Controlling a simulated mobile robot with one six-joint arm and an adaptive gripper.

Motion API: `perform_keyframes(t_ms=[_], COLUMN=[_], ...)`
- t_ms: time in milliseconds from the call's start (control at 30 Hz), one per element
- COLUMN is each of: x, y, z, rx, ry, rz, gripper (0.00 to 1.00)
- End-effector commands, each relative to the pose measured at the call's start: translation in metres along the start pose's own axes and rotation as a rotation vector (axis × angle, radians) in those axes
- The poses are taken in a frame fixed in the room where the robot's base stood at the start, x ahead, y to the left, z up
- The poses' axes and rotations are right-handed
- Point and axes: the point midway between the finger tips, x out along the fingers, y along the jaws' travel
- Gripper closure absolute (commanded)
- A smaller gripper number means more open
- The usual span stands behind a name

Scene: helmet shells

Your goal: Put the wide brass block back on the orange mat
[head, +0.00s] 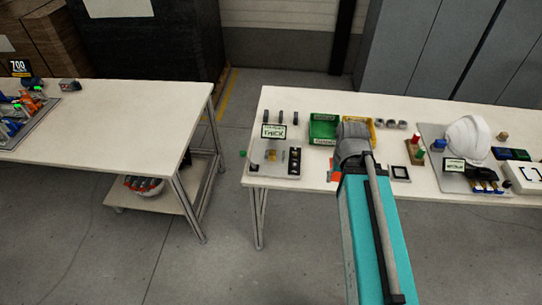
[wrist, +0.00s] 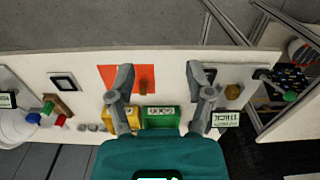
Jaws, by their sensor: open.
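The orange mat (wrist: 115,74) lies on the table in the wrist view, partly covered by my left-hand finger. In the head view only a sliver of the mat (head: 334,177) shows beside my arm. A small brass block (wrist: 143,86) stands at the mat's lower right part, between my fingers in the picture. A second brass block (wrist: 233,91) sits on the grey tray by the THICK sign; it also shows in the head view (head: 271,155). I cannot tell which is the wide one. My gripper (wrist: 160,76) is open and empty, above the table.
A green bin (head: 323,128) and a yellow bin (wrist: 103,118) stand behind the mat. A black-framed square (head: 400,173), a white helmet (head: 467,138) and another brass piece (head: 502,136) are on the right.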

Motion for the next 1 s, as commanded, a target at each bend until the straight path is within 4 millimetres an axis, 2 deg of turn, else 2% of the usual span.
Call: perform_keyframes(t_ms=[33, 100, 233, 367, 567, 800, 1000], x=[0.001, 0.002, 0.006, 0.013, 0.027, 0.043, 0.053], y=[-0.001, -0.003, -0.004, -0.020, -0.062, -0.126, -0.174], z=[-0.002, -0.008, -0.026, -0.058, -0.122, -0.197, -0.240], rx=[-0.008, -0.029, -0.108, -0.260, -0.600, -1.052, -1.352], ry=[0.000, 0.001, 0.003, 0.009, 0.024, 0.053, 0.079], rz=[-0.001, -0.002, -0.009, -0.021, -0.044, -0.072, -0.086], gripper=[0.15, 0.03, 0.03, 0.03, 0.03, 0.03, 0.03])
